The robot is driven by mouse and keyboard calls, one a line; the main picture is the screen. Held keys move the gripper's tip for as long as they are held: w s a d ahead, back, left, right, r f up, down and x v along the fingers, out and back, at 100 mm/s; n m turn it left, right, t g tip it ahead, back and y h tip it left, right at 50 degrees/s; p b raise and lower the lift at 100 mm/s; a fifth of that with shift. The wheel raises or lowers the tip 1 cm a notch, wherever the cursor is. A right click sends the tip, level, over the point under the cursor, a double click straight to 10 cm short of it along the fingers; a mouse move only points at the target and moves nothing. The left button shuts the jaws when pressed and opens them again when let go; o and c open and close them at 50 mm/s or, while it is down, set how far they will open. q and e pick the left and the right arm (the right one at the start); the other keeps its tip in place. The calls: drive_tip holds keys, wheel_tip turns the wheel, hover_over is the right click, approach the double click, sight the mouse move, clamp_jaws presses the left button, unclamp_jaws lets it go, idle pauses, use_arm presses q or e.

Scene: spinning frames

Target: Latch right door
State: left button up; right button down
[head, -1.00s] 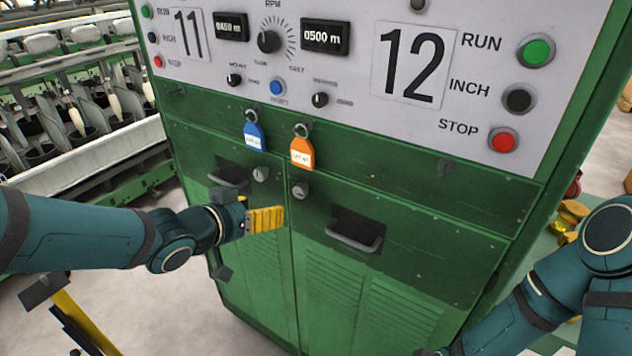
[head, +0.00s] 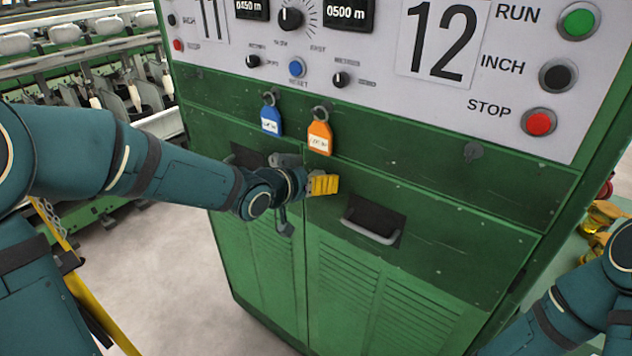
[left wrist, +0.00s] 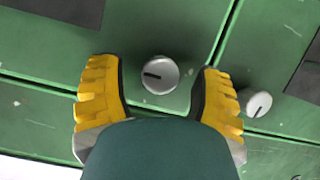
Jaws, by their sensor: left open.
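The right door (head: 385,275) of the green cabinet looks flush with its frame, with a recessed handle (head: 370,236). Its round grey latch knob (left wrist: 160,75) shows in the left wrist view, its dark slot pointing left in that picture. My left gripper (head: 325,184) is at the door's upper left corner, fingers open. In the left wrist view my left gripper (left wrist: 159,67) has one yellow finger on each side of the knob, with gaps and no visible contact. In the head view the gripper hides this knob. My right gripper is out of view.
The left door's knob (left wrist: 258,103) is just outside one finger. A blue tag (head: 271,121) and an orange tag (head: 320,137) hang above the doors. The control panel has a green button (head: 579,21) and a red button (head: 540,122).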

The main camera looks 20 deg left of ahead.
use_arm(q)
drive_tip(key=shift+w+d+f, duration=0.15)
drive_tip(key=shift+w, duration=0.2)
clamp_jaws()
drive_tip(key=shift+s, duration=0.1)
